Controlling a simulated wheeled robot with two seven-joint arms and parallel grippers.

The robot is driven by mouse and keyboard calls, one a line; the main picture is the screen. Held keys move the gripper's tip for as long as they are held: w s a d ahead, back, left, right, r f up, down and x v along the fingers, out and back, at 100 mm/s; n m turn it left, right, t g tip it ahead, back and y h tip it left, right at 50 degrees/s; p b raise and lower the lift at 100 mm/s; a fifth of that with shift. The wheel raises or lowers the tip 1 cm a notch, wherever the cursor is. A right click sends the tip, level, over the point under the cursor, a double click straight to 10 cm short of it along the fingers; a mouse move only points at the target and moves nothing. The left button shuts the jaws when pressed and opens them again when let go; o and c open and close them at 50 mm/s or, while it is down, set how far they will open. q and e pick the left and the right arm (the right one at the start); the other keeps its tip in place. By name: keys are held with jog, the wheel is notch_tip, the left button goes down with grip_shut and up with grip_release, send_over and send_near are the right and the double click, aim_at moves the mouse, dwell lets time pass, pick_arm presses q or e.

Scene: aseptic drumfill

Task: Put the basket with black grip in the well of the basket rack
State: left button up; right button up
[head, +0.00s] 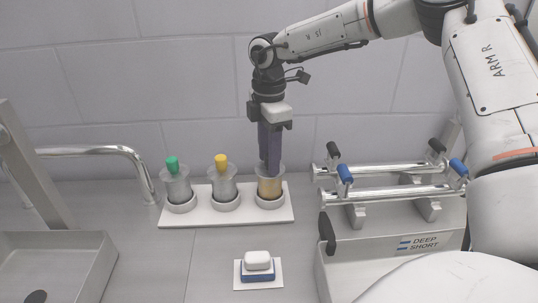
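The white basket rack (225,214) stands at the back centre with three wells in a row. A clear basket with a green grip (173,164) is in the left well, and one with a yellow grip (221,161) is in the middle well. A third basket (270,187), amber inside, is at the right well. My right gripper (269,172) points straight down into its top. Its dark fingers are close together and hide any grip there, so I cannot see the grip's colour or whether they hold it. My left gripper is not in view.
Right of the rack are metal rails (390,195) with black and blue handles, above a grey tub (345,250) labelled DEEP and SHORT. A small white-and-blue block (258,264) lies on a white pad in front. A sink (60,262) and curved tap (100,151) are left.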

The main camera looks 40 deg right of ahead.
jog(key=shift+r, duration=0.1)
jog(key=shift+r+p, duration=0.2)
jog(key=shift+p, duration=0.2)
notch_tip(320, 180, up, 12)
jog(key=b, duration=0.1)
jog(key=shift+f, duration=0.15)
